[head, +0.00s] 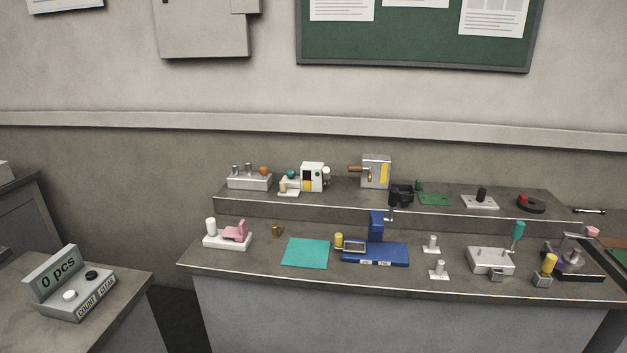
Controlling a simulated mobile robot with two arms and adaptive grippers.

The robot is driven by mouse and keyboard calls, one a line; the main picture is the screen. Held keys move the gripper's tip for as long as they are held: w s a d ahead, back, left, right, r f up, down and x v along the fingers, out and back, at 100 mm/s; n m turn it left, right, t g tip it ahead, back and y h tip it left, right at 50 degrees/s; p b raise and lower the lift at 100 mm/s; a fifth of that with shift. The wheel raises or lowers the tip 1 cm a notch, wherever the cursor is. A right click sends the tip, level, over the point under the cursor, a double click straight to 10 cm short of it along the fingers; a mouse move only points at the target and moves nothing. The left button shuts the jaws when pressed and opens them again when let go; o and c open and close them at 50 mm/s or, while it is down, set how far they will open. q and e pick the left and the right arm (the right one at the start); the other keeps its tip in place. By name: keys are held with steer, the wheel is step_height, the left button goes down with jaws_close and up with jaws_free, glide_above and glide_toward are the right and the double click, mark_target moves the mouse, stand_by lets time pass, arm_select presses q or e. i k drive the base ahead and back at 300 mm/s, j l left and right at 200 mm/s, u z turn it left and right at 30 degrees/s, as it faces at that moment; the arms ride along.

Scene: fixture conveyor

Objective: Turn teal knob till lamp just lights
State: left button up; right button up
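A small round teal knob (291,174) shows on the raised back shelf, beside a small white box-shaped device (313,175) with dark and yellowish marks on its front. I cannot tell how the knob is turned. A second teal part, an upright teal handle (519,230), stands on a light grey fixture (490,261) at the right of the lower bench. No lamp is clearly recognisable, and I see none plainly lit. Neither of my grippers is in view.
The bench (400,284) holds a pink clamp (235,231), a flat teal mat (305,253), a blue press (376,250) and several small posts and fixtures. A grey box with a brown handle (376,171) stands on the shelf. A counter box (75,285) reading "0 pcs" sits at left.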

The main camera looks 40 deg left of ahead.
mark_target(291, 174)
steer(key=u, duration=1.3)
